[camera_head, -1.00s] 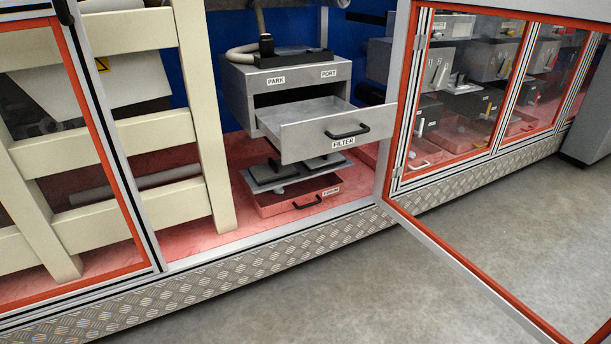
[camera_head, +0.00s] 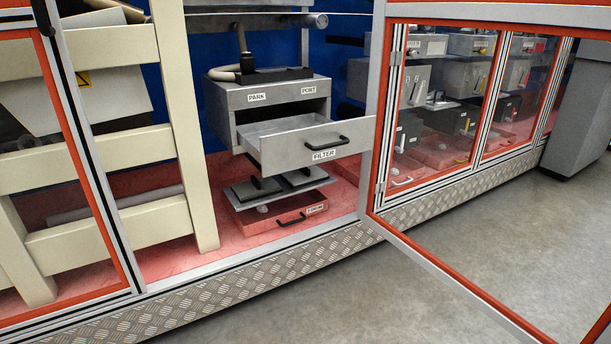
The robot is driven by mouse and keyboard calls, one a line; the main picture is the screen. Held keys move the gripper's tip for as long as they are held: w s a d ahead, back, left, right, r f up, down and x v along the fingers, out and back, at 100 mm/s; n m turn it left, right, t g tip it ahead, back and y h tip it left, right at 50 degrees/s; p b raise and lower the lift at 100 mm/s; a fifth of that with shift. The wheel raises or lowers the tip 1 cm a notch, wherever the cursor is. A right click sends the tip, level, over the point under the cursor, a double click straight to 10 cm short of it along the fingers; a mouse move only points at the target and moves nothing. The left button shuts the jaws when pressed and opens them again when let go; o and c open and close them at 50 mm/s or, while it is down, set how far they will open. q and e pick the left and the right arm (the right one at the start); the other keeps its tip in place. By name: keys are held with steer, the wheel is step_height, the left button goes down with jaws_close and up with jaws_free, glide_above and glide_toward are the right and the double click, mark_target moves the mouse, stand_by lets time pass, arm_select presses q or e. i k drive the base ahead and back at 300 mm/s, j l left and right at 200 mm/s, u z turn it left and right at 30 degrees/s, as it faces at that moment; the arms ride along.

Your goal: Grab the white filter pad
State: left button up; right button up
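I cannot make out a white filter pad in the head view. A grey metal drawer (camera_head: 287,155) labelled FILTER, with a black handle, is pulled out of a grey box (camera_head: 275,91). The visible part of its inside looks bare and grey, and its front wall hides part of its floor. The box has PARK and PORT labels on its upper front. Neither of my grippers is in view.
A red-framed door (camera_head: 449,274) stands open to the right of the box. A cream frame (camera_head: 186,130) stands on the left. Below the drawer are a plate with two dark blocks (camera_head: 257,189) and a reddish tray (camera_head: 273,220) with a black handle. Grey floor in front is clear.

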mark_target(300, 177)
steer(key=i+u, duration=0.2)
steer(key=i, duration=0.25)
steer(key=i+u, duration=0.15)
steer(key=i, duration=0.35)
steer(key=i+l+u, duration=0.2)
steer(key=i, duration=0.25)
steer(key=i+l+u, duration=0.2)
steer(key=i, duration=0.25)
steer(key=i+l, duration=0.25)
steer(key=i, duration=0.1)
